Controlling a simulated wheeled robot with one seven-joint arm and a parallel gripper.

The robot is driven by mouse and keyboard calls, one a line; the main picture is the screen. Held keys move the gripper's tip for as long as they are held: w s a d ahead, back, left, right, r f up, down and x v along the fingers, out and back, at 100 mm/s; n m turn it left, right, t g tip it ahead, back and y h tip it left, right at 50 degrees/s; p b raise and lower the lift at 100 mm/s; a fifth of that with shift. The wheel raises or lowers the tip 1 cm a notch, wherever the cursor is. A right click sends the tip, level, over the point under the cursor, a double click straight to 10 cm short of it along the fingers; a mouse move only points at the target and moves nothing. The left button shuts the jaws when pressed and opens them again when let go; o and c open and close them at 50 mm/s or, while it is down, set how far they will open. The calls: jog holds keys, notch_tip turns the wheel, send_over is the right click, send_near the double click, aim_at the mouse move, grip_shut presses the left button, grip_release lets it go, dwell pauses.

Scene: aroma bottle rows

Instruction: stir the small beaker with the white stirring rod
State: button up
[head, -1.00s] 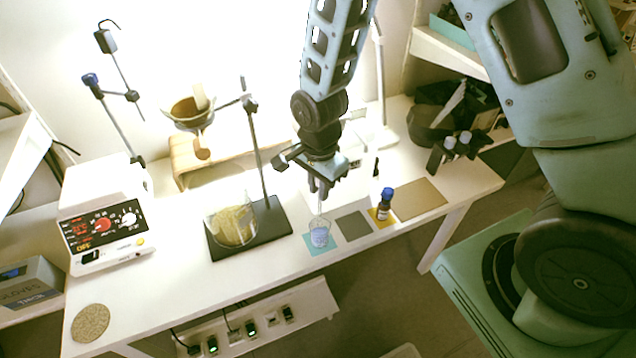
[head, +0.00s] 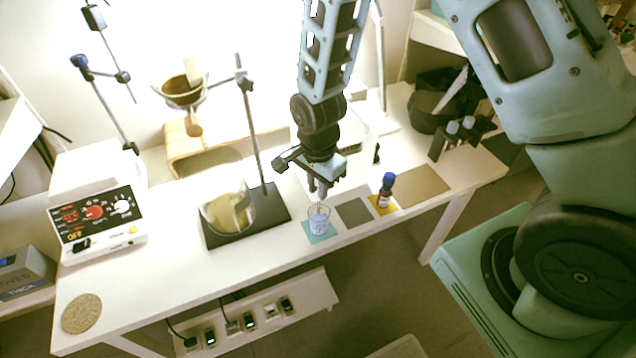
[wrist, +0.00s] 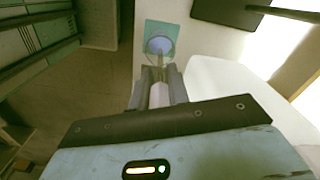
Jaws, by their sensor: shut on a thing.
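The small beaker (head: 319,222) is clear with pale blue contents and stands upright on a teal mat (head: 313,239) near the table's front edge. My gripper (head: 319,195) is right above it, pointing down. In the wrist view my gripper (wrist: 158,92) is shut on the white stirring rod (wrist: 158,95). The rod points toward the small beaker, which also shows in the wrist view (wrist: 160,46). The rod's lower end is at the beaker's mouth; how deep it reaches is hard to tell.
A large beaker (head: 228,212) stands on a black stand base (head: 268,222) to the left. A blue-capped bottle (head: 386,192) stands to the right, past a grey mat (head: 354,213). A hotplate (head: 97,218) is at the far left.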

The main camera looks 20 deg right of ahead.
aim_at(319, 202)
jog(key=shift+f+b, duration=1.85)
jog(key=shift+f, duration=1.05)
